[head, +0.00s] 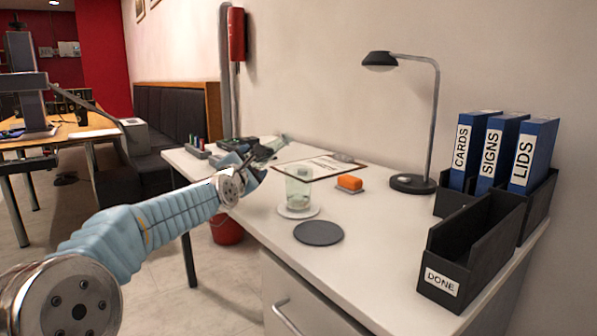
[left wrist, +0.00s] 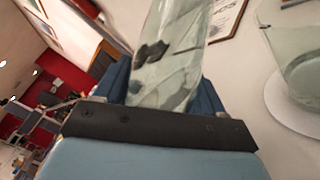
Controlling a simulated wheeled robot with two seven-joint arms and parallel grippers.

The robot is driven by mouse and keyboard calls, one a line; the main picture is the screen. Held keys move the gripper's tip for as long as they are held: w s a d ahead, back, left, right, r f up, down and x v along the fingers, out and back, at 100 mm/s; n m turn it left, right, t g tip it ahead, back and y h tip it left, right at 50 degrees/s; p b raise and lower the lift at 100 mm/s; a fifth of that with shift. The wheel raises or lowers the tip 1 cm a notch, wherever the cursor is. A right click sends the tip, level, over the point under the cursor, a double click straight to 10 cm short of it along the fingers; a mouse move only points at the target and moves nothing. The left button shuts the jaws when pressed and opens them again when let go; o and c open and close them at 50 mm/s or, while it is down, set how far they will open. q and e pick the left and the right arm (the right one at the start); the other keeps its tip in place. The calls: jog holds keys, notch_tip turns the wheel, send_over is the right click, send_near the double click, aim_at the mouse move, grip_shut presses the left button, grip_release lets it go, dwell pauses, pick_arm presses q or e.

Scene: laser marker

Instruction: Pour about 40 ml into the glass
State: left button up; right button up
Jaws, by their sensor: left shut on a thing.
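The glass (head: 298,188) stands upright on a white round coaster (head: 299,212) on the desk, with what looks like some pale liquid low inside. It also shows at the right edge of the left wrist view (left wrist: 296,55). My left gripper (head: 262,155) is shut on a clear glass bottle (left wrist: 172,55), held tilted behind and to the left of the glass in the head view. The bottle's far end (head: 278,143) points up and right, away from the glass. Its contents are hard to tell. My right gripper is in neither view.
A dark round mat (head: 318,232) lies empty in front of the glass. A black DONE tray (head: 462,262) and blue binders (head: 503,152) stand at right. Pens and small items (head: 199,149) sit at far left.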

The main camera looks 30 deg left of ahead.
aim_at(268, 150)
pick_arm(q)
jog(key=r+n+p, duration=0.1)
jog(key=d+r+n+p, duration=0.1)
jog(key=r+p, duration=0.1)
jog(key=w+d+r+n+p, duration=0.1)
jog(key=r, duration=0.1)
jog(key=shift+d+r, duration=0.2)
notch_tip(268, 150, down, 3)
jog(key=n+b, duration=0.2)
jog(key=b, duration=0.1)
jog(key=shift+d+r, duration=0.1)
jog(key=shift+r, duration=0.05)
jog(key=shift+w+d+r+n, duration=0.15)
jog(key=shift+r+n, duration=0.2)
jog(key=shift+n, duration=0.45)
jog(key=shift+d+r+n, duration=0.1)
jog(key=shift+d+n, duration=0.05)
jog(key=shift+n, duration=0.45)
jog(key=shift+w+d+f+n+b, duration=0.1)
jog(key=shift+d+n+b, duration=0.2)
jog(key=shift+n, duration=0.5)
jog(key=shift+w+d+f+n+b, duration=0.15)
jog(key=shift+n+b, duration=0.15)
jog(key=shift+n, duration=0.5)
jog(key=shift+s+r, duration=0.1)
